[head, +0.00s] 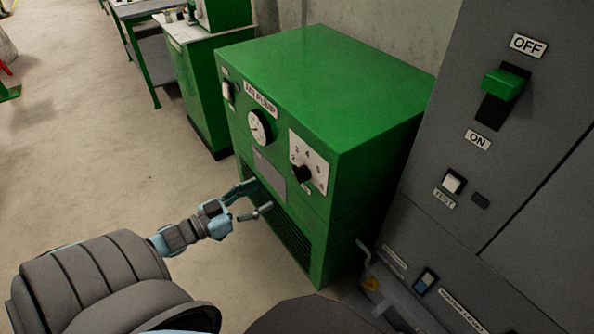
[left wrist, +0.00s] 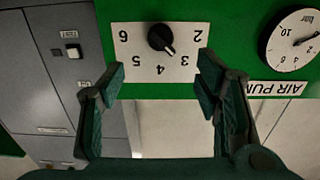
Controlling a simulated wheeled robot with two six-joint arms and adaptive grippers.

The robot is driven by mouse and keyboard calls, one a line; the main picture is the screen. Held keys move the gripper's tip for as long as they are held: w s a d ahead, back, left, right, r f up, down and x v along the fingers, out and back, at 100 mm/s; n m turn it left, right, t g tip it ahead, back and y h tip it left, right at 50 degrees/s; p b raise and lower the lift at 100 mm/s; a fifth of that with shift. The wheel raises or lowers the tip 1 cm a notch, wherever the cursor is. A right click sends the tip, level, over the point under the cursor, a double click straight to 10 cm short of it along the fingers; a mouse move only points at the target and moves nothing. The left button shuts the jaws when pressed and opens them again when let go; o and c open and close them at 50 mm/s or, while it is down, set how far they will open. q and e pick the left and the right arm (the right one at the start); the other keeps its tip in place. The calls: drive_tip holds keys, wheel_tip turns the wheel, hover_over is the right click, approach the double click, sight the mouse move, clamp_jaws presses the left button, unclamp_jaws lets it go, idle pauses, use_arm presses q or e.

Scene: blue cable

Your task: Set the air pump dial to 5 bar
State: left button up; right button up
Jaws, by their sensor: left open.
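The green air pump (head: 370,85) stands in the middle of the head view. Its black dial knob (head: 303,173) sits on a white scale plate (head: 317,158) marked with numbers from 2 to 6. In the left wrist view the scene is upside down, and the knob (left wrist: 160,38) has its white pointer turned toward the 3. My left gripper (head: 252,199) is open and empty in front of the pump, below and left of the knob. In the left wrist view its fingers (left wrist: 160,72) flank the plate's lower numbers, apart from the knob. My right gripper is not in view.
A round pressure gauge (head: 260,127) and a white switch (head: 228,92) are on the pump's front, left of the dial. A grey cabinet (head: 425,195) with a green-handled lever (head: 503,83) stands close on the right. The floor (head: 150,150) left of the pump is clear.

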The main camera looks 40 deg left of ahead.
sight(296, 177)
use_arm(q)
drive_tip(key=b+x, duration=0.3)
drive_tip(key=x, duration=0.9)
drive_tip(key=shift+w, duration=0.35)
drive_tip(key=c, duration=1.2)
drive_tip(key=shift+o, duration=0.2)
